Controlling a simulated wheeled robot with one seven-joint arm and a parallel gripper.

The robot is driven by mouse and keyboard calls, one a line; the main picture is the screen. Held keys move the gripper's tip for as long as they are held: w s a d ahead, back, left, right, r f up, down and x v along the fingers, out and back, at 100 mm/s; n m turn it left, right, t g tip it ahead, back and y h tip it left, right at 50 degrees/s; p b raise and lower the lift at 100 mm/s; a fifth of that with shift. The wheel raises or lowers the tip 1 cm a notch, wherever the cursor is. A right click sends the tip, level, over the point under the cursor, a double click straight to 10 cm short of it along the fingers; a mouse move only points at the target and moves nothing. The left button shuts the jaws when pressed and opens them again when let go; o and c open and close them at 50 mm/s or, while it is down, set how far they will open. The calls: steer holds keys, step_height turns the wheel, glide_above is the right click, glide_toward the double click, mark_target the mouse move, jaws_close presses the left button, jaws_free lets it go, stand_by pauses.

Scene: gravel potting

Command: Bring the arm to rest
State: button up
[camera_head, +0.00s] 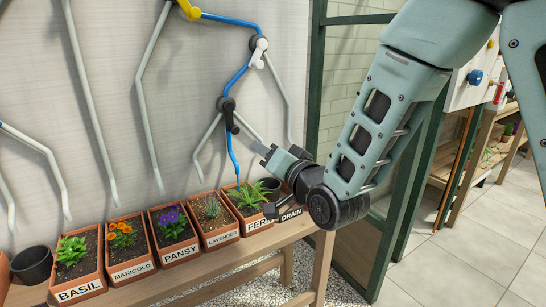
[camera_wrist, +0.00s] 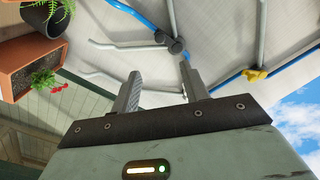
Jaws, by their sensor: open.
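My gripper (camera_head: 262,149) is at the end of my raised arm in the head view, above the right end of the planter shelf. Its two fingers (camera_wrist: 163,92) show in the wrist view, spread apart with nothing between them. They point toward the wall with grey and blue pipes.
Labelled planters of basil (camera_head: 78,265), marigold (camera_head: 129,249), pansy (camera_head: 172,235) and lavender (camera_head: 213,221) line the wooden shelf (camera_head: 215,259). A blue pipe (camera_head: 231,150) with a black valve runs down close to my gripper. A green door frame (camera_head: 404,215) stands to the right.

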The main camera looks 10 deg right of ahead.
steer(key=shift+s+d, duration=0.2)
steer(key=shift+s, duration=0.45)
steer(key=s+a+f+n+g, duration=0.2)
steer(key=s+f+n+g, duration=0.15)
steer(key=s+g, duration=0.2)
steer(key=s+a+f+n+g, duration=0.3)
steer(key=s+f+g, duration=0.1)
steer(key=s, duration=0.3)
steer(key=s+d+n+g+h, duration=0.3)
steer(key=s+g, duration=0.1)
steer(key=s, duration=0.5)
steer(key=s+d+n+g+h, duration=0.2)
steer(key=s+d+n+g, duration=0.15)
steer(key=s, duration=0.55)
step_height(320, 180, up, 22)
steer(key=m+p, duration=0.1)
steer(key=p, duration=2.1)
steer(key=shift+a+f, duration=0.25)
steer(key=shift+a, duration=0.15)
